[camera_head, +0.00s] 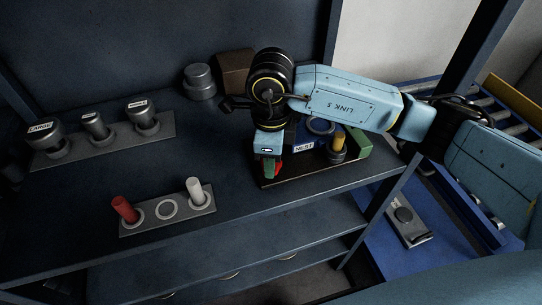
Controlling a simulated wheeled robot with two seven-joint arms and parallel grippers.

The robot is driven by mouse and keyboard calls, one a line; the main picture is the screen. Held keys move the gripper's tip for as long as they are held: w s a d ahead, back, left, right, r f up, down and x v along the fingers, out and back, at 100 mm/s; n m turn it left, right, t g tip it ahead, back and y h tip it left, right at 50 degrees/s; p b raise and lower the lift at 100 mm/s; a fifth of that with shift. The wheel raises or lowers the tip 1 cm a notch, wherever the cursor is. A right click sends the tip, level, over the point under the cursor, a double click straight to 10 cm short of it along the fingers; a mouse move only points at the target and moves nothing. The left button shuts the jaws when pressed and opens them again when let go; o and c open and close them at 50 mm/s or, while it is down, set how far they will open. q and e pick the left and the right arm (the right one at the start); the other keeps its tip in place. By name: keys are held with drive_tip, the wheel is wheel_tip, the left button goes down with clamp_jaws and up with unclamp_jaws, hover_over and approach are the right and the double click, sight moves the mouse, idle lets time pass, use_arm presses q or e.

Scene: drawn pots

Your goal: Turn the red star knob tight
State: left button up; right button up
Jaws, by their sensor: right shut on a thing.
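The red star knob (279,170) shows only as a small red patch beside my right gripper's fingers, near the left front of a dark base plate. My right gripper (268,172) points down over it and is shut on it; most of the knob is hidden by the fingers. My left gripper is not in view.
A yellow-topped post (339,142) and a green block (358,143) stand right of the gripper. A plate with a red peg (124,209) and a white peg (195,190) lies front left. Labelled grey cylinders (143,115) stand behind. Bare shelf lies between.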

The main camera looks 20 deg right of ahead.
drive_tip(key=shift+r, duration=0.1)
idle(0.3)
drive_tip(key=o, duration=1)
drive_tip(key=shift+c, duration=0.2)
wheel_tip(320, 180, up, 13)
drive_tip(key=shift+r, duration=0.2)
